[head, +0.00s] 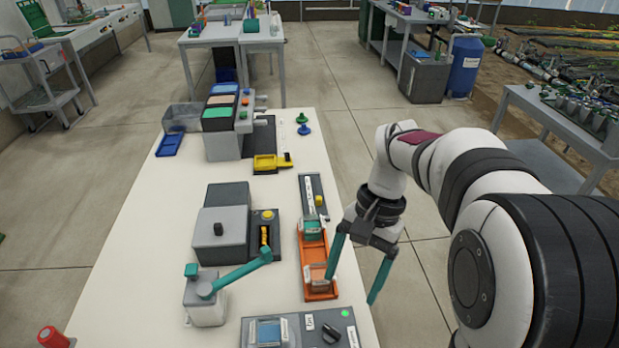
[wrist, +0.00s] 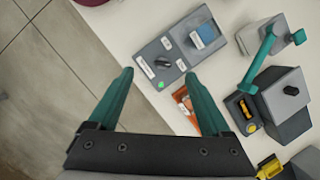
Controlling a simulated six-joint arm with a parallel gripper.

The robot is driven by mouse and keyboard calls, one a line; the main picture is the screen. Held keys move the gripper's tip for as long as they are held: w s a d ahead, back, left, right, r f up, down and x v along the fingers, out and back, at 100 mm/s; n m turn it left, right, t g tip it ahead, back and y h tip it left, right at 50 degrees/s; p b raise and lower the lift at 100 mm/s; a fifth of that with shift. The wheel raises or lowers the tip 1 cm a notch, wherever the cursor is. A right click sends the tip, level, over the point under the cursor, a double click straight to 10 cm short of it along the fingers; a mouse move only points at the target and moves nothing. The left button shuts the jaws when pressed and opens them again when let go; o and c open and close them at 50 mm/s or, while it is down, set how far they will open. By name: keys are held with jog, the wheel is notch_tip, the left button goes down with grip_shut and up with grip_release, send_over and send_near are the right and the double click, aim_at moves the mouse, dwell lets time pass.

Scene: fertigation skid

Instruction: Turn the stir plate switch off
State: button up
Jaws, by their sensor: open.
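A grey panel (head: 295,343) at the near edge of the white bench carries a black rotary knob (head: 330,333), white labels too small to read, a blue window and a green light (head: 345,313) that looks lit. I take this for the stir plate and its switch. The wrist view shows the panel (wrist: 199,61) whole, with the knob (wrist: 163,62) and green light (wrist: 161,85) beyond my fingertips. My gripper (head: 351,288) is open and empty, its teal fingers pointing down at the bench's right edge, apart from the knob. Between the fingertips (wrist: 158,75) nothing is held.
An orange tray (head: 319,291) lies beside my left finger. A white block with a teal lever (head: 240,274) stands left of it, before a grey box (head: 220,235) with a black knob. A yellow piece (head: 266,164) lies farther back.

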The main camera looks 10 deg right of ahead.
send_near(332, 330)
jog(key=shift+m+g, duration=0.3)
jog(key=shift+m, duration=0.1)
jog(key=x, duration=0.8)
jog(key=shift+w+f, duration=0.2)
jog(key=shift+c, duration=0.3)
grip_shut()
